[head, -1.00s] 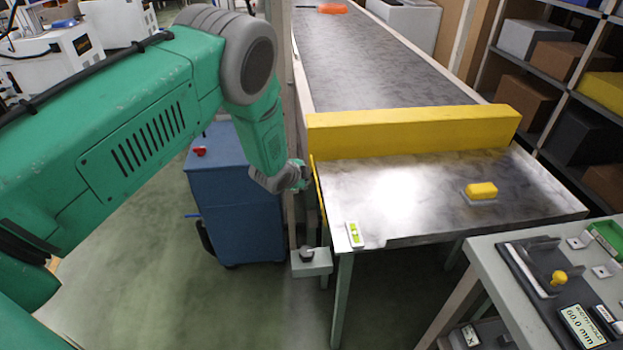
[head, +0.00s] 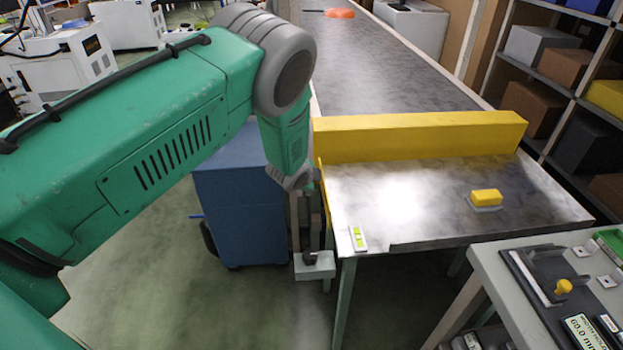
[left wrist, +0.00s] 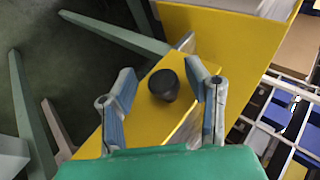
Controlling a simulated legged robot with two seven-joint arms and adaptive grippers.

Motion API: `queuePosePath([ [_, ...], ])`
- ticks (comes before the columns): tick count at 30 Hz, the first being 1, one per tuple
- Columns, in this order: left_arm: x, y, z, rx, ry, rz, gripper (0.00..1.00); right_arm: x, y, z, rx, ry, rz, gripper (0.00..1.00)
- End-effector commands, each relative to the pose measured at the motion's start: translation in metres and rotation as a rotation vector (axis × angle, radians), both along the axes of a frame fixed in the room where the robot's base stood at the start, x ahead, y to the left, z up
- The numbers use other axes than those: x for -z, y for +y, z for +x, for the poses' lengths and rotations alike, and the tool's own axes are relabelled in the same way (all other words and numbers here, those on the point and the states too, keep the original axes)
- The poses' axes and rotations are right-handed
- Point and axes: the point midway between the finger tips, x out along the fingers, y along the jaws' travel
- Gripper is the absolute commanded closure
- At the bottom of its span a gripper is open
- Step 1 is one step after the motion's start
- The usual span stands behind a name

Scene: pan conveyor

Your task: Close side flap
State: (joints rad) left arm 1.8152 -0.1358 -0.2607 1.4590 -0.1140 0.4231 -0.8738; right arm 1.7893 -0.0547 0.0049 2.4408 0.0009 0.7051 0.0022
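The side flap looks like the thin yellow panel (head: 321,195) at the left edge of the metal table, seen nearly edge-on in the head view. In the left wrist view a yellow panel (left wrist: 128,122) carries a round black knob (left wrist: 164,86). My left gripper (left wrist: 160,70) is open, with one finger on each side of the knob and gaps showing between. In the head view the left gripper (head: 309,225) points down beside the table's left edge, partly hidden by its own wrist. My right gripper is not in view.
A yellow bar (head: 420,137) crosses the conveyor (head: 395,70). A yellow block (head: 486,197) and a small level (head: 357,238) lie on the metal table (head: 420,200). A grey bracket (head: 315,268) sits low at the left edge. A blue cabinet (head: 238,215) stands left of my gripper.

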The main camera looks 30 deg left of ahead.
Motion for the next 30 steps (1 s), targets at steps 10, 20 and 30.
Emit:
queuePosePath([
  [10, -0.004, 0.001, 0.000, -0.001, -0.005, -0.001, 0.57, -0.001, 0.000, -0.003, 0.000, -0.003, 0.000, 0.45],
  [20, -0.044, -0.006, -0.040, 0.000, -0.005, 0.001, 0.57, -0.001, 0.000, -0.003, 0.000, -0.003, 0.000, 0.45],
  [30, -0.080, -0.014, -0.079, 0.000, -0.004, 0.001, 0.57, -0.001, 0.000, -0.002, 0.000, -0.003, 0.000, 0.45],
])
